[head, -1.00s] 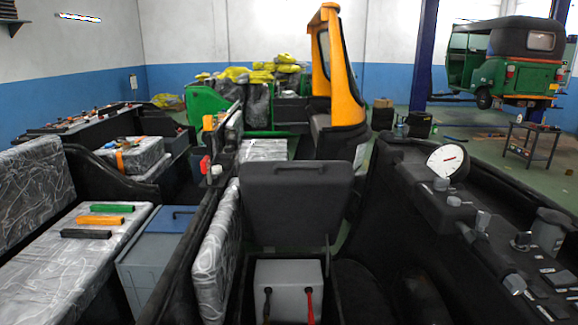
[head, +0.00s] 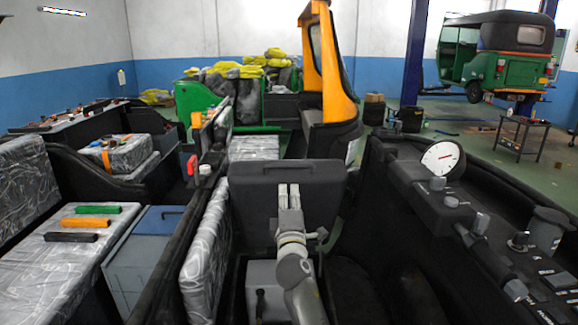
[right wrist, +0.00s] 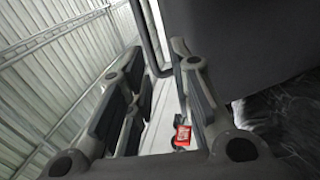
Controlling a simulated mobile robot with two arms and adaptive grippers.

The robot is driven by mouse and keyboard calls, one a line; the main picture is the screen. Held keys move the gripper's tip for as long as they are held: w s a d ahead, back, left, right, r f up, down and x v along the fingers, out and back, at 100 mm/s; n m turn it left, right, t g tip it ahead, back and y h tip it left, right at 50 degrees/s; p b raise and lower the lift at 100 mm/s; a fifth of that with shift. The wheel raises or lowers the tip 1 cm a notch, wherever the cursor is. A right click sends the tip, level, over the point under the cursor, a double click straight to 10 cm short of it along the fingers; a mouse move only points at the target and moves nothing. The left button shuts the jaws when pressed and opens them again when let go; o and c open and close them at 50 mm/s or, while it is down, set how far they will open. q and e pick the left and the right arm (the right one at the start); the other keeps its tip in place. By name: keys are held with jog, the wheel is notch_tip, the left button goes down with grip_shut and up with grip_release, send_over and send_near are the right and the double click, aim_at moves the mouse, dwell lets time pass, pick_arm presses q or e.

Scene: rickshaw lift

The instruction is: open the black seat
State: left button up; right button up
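The black seat (head: 252,205) stands raised, close to upright, in the middle of the head view, with a handle on its top edge. Below it, a grey box (head: 262,276) sits in the open compartment, partly hidden by my right arm. My right gripper (head: 288,196) is in front of the raised seat, fingers pointing up. In the right wrist view the gripper (right wrist: 155,95) has its fingers apart with nothing between them. There the dark seat panel (right wrist: 245,40) is close at the upper right. I cannot tell if they touch. My left gripper is not in view.
A dark console with a gauge (head: 441,157) and knobs stands at the right. A wrapped seat (head: 208,255) is close at the left, with a grey-blue box (head: 145,255) beyond. An orange-framed cab (head: 330,70) stands behind. Open floor shows at the back right.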

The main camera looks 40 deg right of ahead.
aim_at(289, 166)
jog(key=x, duration=0.3)
jog(key=r+x, duration=0.1)
jog(key=x, duration=0.7)
jog(key=shift+s+d+r+p, duration=0.25)
jog(key=shift+r+p, duration=0.1)
jog(key=shift+r, duration=0.1)
jog(key=shift+a, duration=0.1)
jog(key=shift+c, duration=0.3)
grip_shut()
